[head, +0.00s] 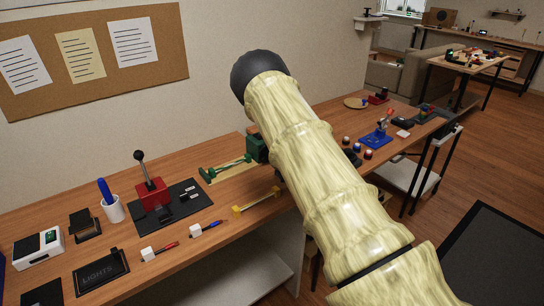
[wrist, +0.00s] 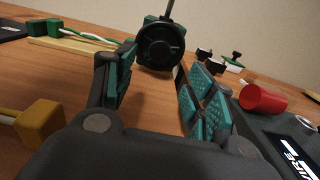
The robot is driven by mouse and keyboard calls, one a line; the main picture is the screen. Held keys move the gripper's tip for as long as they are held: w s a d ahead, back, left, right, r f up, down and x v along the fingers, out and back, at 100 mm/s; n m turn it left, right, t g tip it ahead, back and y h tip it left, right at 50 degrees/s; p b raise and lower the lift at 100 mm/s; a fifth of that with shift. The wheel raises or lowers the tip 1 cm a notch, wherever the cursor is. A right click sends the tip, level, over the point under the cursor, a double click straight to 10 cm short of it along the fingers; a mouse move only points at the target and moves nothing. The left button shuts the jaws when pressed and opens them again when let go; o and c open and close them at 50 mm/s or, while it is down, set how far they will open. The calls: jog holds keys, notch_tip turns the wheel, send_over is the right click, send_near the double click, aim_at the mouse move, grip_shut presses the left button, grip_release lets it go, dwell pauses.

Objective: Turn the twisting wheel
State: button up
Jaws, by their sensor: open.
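A black round wheel (wrist: 160,45) with a thin rod above it shows at the top middle of the wrist view, in front of a green body. It looks like the twisting wheel. A green block (head: 257,148) beside my arm in the head view may be the same device; its wheel is hidden there. My gripper (wrist: 158,68) is open and empty, with teal pads on both fingers. The wheel lies ahead of the fingertips, roughly between them in the picture. I cannot tell whether they touch. In the head view my arm hides the gripper.
A red cylinder (wrist: 263,98) and a black panel lie right of the fingers. A yellow block (wrist: 40,122) with a pale rod is at left. A red lever box (head: 151,193) and a pen cup (head: 113,209) stand on the table's left part.

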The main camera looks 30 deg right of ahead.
jog(key=w, duration=0.3)
jog(key=w+p, duration=0.1)
jog(key=w, duration=0.5)
jog(key=shift+a+p, duration=0.3)
jog(key=shift+a, duration=0.1)
jog(key=c, duration=1)
